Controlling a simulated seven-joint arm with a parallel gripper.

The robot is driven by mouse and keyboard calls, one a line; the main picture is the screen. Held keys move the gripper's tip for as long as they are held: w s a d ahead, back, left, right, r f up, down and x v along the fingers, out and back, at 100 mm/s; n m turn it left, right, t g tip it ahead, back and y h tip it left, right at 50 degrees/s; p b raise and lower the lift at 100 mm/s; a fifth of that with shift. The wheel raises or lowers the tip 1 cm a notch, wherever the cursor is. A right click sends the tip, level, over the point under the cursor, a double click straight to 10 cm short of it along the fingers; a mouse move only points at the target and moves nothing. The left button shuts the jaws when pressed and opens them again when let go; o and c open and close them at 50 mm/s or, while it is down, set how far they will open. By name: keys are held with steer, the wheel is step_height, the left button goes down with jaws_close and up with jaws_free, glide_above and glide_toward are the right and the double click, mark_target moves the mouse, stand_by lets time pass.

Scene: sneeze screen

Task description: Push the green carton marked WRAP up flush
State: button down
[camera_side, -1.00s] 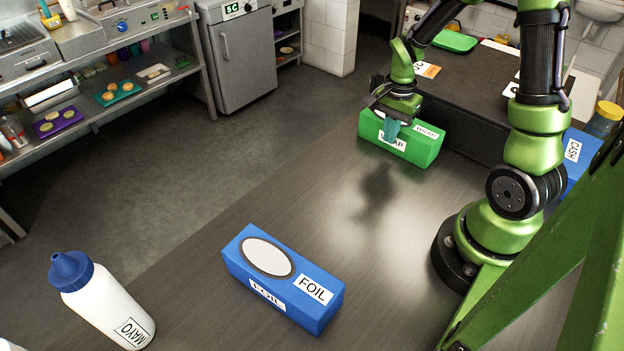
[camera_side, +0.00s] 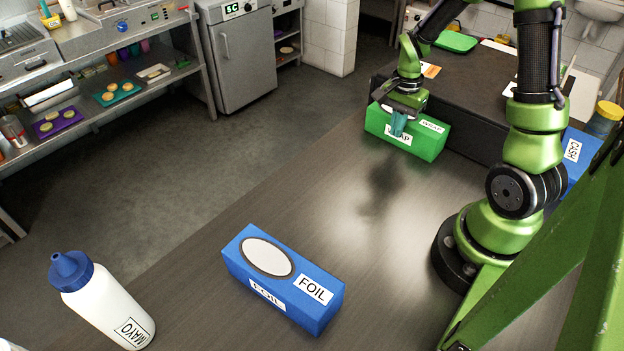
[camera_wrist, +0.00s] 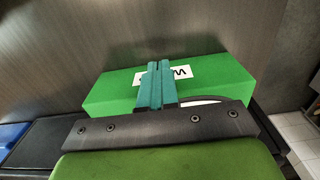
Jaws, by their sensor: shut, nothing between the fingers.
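The green carton marked WRAP (camera_side: 428,145) lies on the counter in the side view, its long back close along the front of a dark raised block (camera_side: 462,115). I cannot tell whether a gap is left there. My gripper (camera_side: 397,130) is shut and empty, its teal fingers pointing down at the carton's near long face, in front of its label. In the wrist view the carton (camera_wrist: 225,88) spans the middle, and my closed fingers (camera_wrist: 158,68) overlap its white label. Whether the fingertips touch the carton is hard to tell.
A blue carton marked FOIL (camera_side: 283,280) and a white MAYO bottle (camera_side: 115,305) stand on the near counter. A blue CASH box (camera_side: 577,160) is at the right, behind my arm. The counter (camera_side: 300,195) between the two cartons is clear.

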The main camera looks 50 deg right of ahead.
steer(key=shift+d, duration=0.2)
steer(key=shift+a, duration=0.1)
steer(key=shift+a, duration=0.65)
steer(key=shift+r, duration=0.1)
step_height(320, 180, up, 9)
stand_by(0.5)
steer(key=s+a+r+n+t, duration=0.1)
steer(key=a+r+n+t, duration=0.1)
steer(key=a, duration=0.4)
steer(key=s+a+r+n+t+y, duration=0.1)
steer(key=s+a+r+n+t, duration=0.1)
steer(key=a+r+n, duration=0.3)
steer(key=s+a+r+n+t+y, duration=0.1)
steer(key=s+a+r+n+t, duration=0.1)
steer(key=a+n, duration=0.5)
steer(key=shift+s+a+r+t, duration=0.25)
steer(key=shift+a+r+t, duration=0.35)
steer(key=shift+a+r, duration=0.3)
